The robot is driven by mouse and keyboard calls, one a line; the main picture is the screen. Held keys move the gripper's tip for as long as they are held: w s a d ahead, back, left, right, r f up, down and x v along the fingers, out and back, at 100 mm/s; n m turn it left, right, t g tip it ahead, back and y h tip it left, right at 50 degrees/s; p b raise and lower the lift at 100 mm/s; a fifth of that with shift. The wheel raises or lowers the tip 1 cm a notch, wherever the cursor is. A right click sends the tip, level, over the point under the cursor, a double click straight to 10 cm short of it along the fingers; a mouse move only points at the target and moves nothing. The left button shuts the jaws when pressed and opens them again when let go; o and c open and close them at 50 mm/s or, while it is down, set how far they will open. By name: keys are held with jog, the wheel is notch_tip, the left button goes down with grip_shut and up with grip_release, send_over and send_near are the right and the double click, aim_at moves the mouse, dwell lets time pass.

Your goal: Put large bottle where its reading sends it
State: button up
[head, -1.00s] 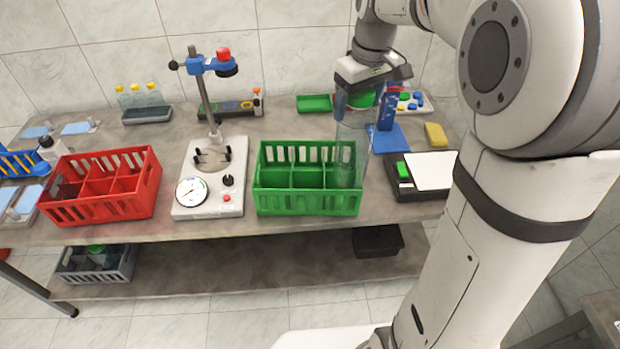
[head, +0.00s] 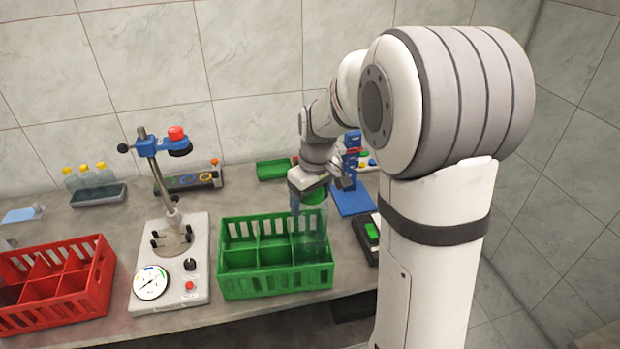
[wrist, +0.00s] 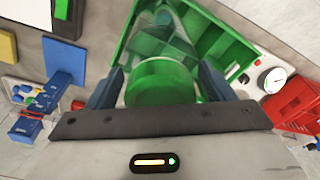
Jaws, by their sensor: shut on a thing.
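The large bottle is clear (head: 311,232) with a green cap (head: 315,196); the cap also shows in the wrist view (wrist: 160,82). My gripper (head: 312,186) is shut on the bottle at its cap and holds it roughly upright. The bottle is over the right end of the green crate (head: 275,284), its lower part overlapping the right-hand compartments. I cannot tell whether its base touches the crate floor. The test stand (head: 140,301) with a round dial (head: 151,283) is left of the green crate; its needle is too small to read surely. The red crate (head: 62,318) is at far left.
A blue stand (head: 352,203) and a black device with a green part (head: 367,236) are right of the green crate. A green tray (head: 273,170) lies behind it. Several yellow-capped bottles (head: 87,178) stand at the back left. The tiled wall closes the back.

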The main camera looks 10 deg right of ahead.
aim_at(311, 227)
jog(key=shift+f+p, duration=0.4)
jog(key=shift+f, duration=3.2)
jog(key=o, duration=2)
jog(key=shift+s+f, duration=0.1)
jog(key=shift+f, duration=0.05)
